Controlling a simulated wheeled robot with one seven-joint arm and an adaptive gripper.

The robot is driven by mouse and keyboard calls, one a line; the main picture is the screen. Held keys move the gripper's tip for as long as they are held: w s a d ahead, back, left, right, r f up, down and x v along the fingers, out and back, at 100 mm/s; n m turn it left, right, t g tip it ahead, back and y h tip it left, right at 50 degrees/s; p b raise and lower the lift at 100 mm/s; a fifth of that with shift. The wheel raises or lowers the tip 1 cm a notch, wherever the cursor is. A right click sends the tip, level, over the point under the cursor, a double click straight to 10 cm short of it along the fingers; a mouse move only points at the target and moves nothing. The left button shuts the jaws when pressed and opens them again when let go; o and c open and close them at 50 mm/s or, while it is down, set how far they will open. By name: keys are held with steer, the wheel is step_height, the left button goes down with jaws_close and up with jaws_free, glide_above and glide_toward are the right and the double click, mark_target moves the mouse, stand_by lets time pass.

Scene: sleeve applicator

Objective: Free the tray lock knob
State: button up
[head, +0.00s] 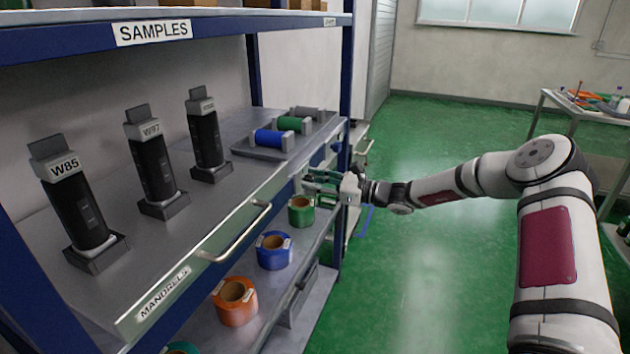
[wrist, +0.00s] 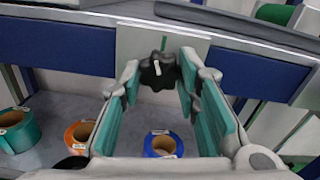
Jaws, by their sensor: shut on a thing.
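The black lobed lock knob (wrist: 157,71) shows in the wrist view, set on the front of the shelf below the tray edge. A small pale mark is on its face. My gripper (wrist: 159,68) has its teal-padded fingers on both sides of the knob, shut on it. In the head view my gripper (head: 318,184) reaches the right end of the rack front, and the knob cannot be made out there. The grey tray (head: 222,228) carries a MANDRELS label and a bar handle (head: 236,238). Several black mandrels stand on it, one marked W85 (head: 72,195).
A lower shelf holds an orange roll (head: 235,300), a blue roll (head: 274,250) and a green roll (head: 301,210). A small holder with a blue spool (head: 273,139) lies on the tray. The green floor (head: 430,280) is open beside the rack. A side table (head: 585,105) stands far right.

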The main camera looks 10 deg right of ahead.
steer(key=n+p, duration=0.1)
steer(key=n, duration=0.3)
steer(key=shift+n, duration=0.4)
steer(key=n, duration=0.3)
steer(key=shift+w+d+r+n+p, duration=0.1)
steer(key=shift+n+p, duration=0.2)
steer(key=shift+p, duration=0.05)
steer(key=n+p, duration=0.1)
steer(key=n, duration=0.3)
steer(key=n+p, duration=0.1)
steer(key=n, duration=0.3)
steer(key=shift+r, duration=0.1)
steer(key=n+p, duration=0.1)
steer(key=n, duration=0.3)
steer(key=shift+r+n+p, duration=0.1)
steer(key=shift+n+p, duration=0.2)
steer(key=shift+p, duration=0.1)
steer(key=n+p, duration=0.1)
steer(key=n, duration=0.2)
steer(key=shift+n, duration=0.4)
steer(key=n+p, duration=0.1)
steer(key=n, duration=0.3)
steer(key=shift+n+p, duration=0.35)
steer(key=shift+n, duration=1.05)
